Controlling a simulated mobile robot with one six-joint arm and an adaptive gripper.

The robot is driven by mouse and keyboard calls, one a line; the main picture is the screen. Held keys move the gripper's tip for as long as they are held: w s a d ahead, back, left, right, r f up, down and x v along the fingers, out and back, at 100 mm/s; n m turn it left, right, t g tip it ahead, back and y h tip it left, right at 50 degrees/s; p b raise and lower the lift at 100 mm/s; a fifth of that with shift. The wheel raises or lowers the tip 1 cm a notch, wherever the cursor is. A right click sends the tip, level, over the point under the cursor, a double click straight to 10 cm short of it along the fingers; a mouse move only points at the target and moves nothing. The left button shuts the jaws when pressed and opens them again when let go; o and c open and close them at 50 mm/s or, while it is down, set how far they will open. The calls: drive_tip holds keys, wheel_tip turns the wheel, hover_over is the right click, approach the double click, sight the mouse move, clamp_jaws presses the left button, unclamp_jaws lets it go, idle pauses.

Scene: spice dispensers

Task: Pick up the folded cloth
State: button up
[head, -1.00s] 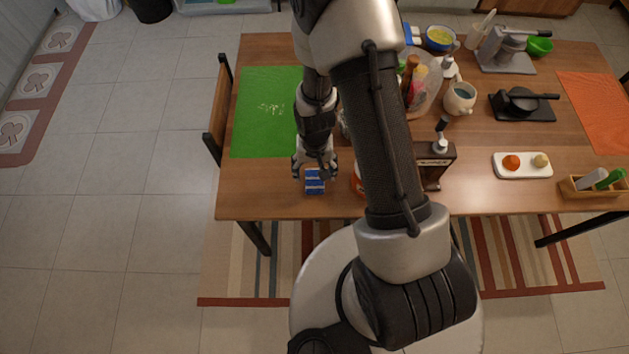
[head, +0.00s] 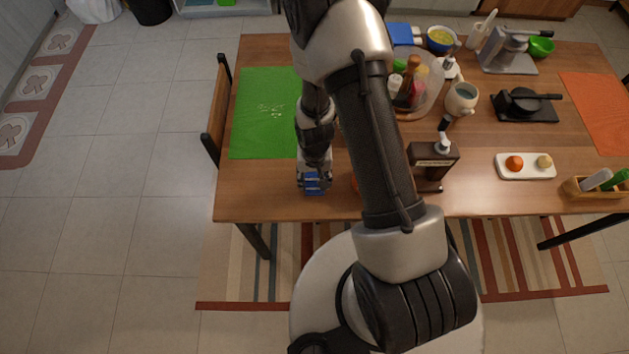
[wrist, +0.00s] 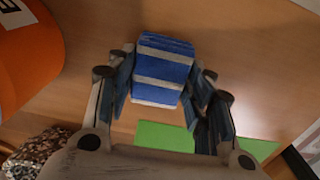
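The folded cloth (head: 314,188) is a small blue bundle with white stripes near the front edge of the table, partly hidden by my gripper in the head view. In the wrist view the cloth (wrist: 163,70) lies between the two fingers, with its far end beyond the fingertips. My gripper (head: 313,181) is low over the cloth, one finger on each side. In the wrist view my gripper (wrist: 162,82) is open, with narrow gaps between fingers and cloth.
An orange container (wrist: 28,60) stands close to the left finger in the wrist view. A green mat (head: 264,115) lies behind the cloth. A dark dispenser (head: 434,160) stands to the right. Bare wood (head: 255,190) is free left of the cloth.

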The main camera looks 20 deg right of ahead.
sight(315, 180)
drive_tip(key=c, duration=0.4)
wheel_tip(315, 180, up, 20)
drive_tip(key=p, duration=0.5)
drive_tip(key=shift+p, duration=0.3)
